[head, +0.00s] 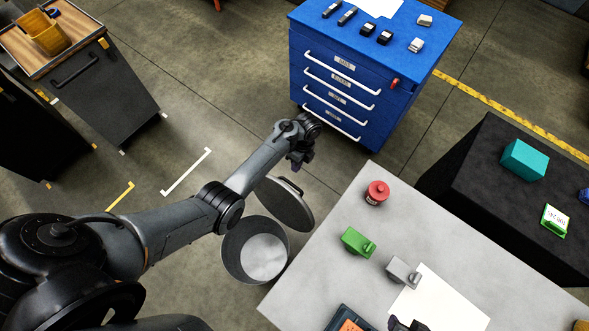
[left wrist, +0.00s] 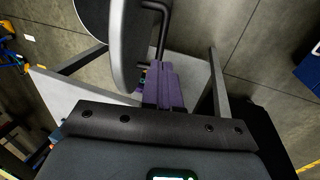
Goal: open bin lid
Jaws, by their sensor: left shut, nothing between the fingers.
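The bin (head: 230,258) is a round grey can on the floor, its top uncovered and its pale inside showing. Its round grey lid (head: 283,206) stands tilted up on the far side of the rim, with a dark handle on its outer face. In the left wrist view the lid (left wrist: 130,45) is seen nearly edge-on, and the bar handle (left wrist: 161,28) rises beside it. My left gripper (head: 297,163) is above the raised lid, on its handle side. Its purple fingers (left wrist: 163,85) are shut and empty, close to the handle; contact cannot be told.
A grey table (head: 325,262) stands right of the bin, with a red part (head: 377,193), green block (head: 356,242) and grey block (head: 403,272). A dark shape at the bottom edge is unclear. A blue drawer cabinet (head: 340,85) stands beyond. Floor left of the bin is clear.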

